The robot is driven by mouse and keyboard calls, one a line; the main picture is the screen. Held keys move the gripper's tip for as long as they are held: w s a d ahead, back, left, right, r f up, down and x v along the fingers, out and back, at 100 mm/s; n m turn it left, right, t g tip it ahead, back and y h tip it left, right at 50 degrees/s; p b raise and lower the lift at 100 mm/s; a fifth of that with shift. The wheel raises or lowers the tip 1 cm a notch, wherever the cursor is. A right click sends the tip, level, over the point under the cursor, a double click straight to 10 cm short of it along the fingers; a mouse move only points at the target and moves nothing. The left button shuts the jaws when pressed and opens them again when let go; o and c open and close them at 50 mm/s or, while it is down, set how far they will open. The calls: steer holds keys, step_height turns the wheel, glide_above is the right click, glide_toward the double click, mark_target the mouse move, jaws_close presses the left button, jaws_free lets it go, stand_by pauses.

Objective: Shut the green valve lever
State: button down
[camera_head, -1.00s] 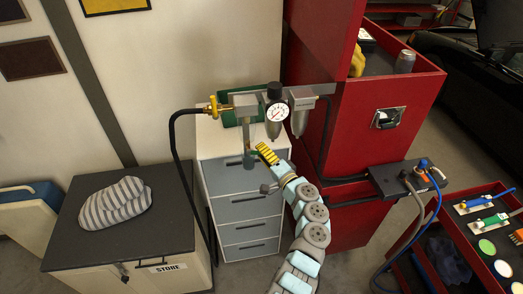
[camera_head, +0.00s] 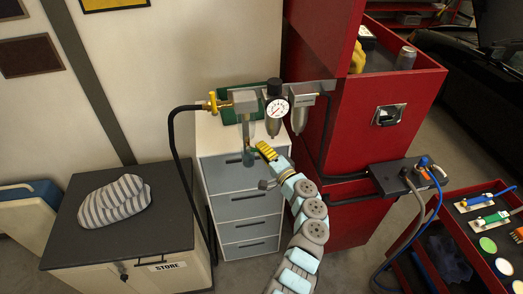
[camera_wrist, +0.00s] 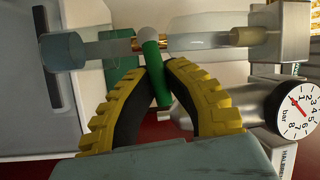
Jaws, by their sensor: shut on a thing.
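The green valve lever (camera_wrist: 156,86) shows in the wrist view, with a pale rounded end on the pipe side. In the head view my gripper (camera_head: 265,151) is at the valve below the pipe line, left of the red cabinet. The lever is small and largely hidden by the fingers there.
A round pressure gauge (camera_head: 277,108) hangs just above my gripper, with a filter bowl (camera_head: 299,118) to its right. A black hose (camera_head: 172,150) drops at the left from a yellow fitting (camera_head: 213,103).

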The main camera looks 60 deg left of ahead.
steer(key=f+m+b, duration=0.1)
steer(key=b, duration=0.1)
steer(key=shift+w+b, duration=0.1)
steer(key=shift+b, duration=0.3)
steer(key=shift+f+b, duration=0.1)
steer(key=shift+b, duration=0.25)
steer(key=shift+m+y+b, duration=0.4)
steer(key=shift+m+b, duration=0.05)
steer(key=shift+m, duration=0.15)
steer(key=c, duration=1.1)
jaws_free()
steer(key=shift+r, duration=0.2)
steer(key=shift+o, duration=0.2)
steer(key=v, duration=1.2)
